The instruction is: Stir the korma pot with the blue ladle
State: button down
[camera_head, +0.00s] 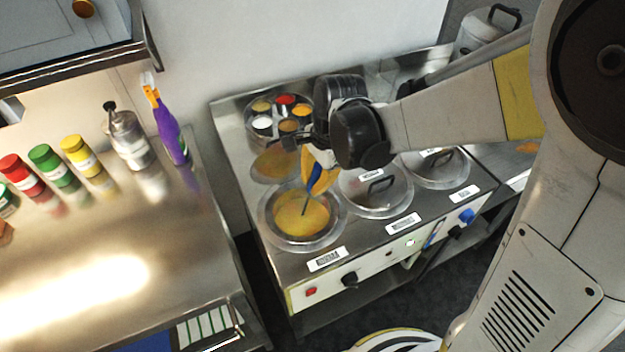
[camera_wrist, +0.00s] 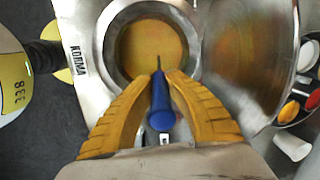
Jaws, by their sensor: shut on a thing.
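The korma pot (camera_head: 300,243) is an open round well with yellow-orange sauce, at the front left of the steel counter. In the wrist view the pot (camera_wrist: 112,72) lies ahead of my gripper, beside a label reading KORMA. My gripper (camera_head: 318,180) is above the pot, its yellow fingers shut on the handle of the blue ladle (camera_head: 314,176). In the wrist view the blue handle (camera_wrist: 160,108) sits between the fingertips of my gripper (camera_wrist: 160,80). The thin dark shaft points down toward the sauce. The ladle's bowl is not visible, and I cannot tell how deep it is.
Lidded pots (camera_head: 375,192) (camera_head: 436,168) are to the right. A separate steel counter (camera_head: 100,240) at left holds several bottles, including a purple one (camera_head: 168,128).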

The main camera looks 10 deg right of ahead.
jog(key=shift+r, duration=0.1)
jog(key=w+p+v, duration=0.1)
jog(key=p+v, duration=0.9)
jog(key=v, duration=0.3)
jog(key=shift+s+d+r+p, duration=0.2)
jog(key=shift+d+r+p, duration=0.05)
jog(key=shift+r+p, duration=0.05)
dwell(1.0)
jog(key=p+v, duration=0.2)
jog(key=v, duration=0.1)
jog(key=p+v, duration=0.1)
jog(key=v, duration=0.1)
jog(key=shift+w+a+p, duration=0.2)
jog(key=shift+a+p, duration=0.2)
dwell(0.3)
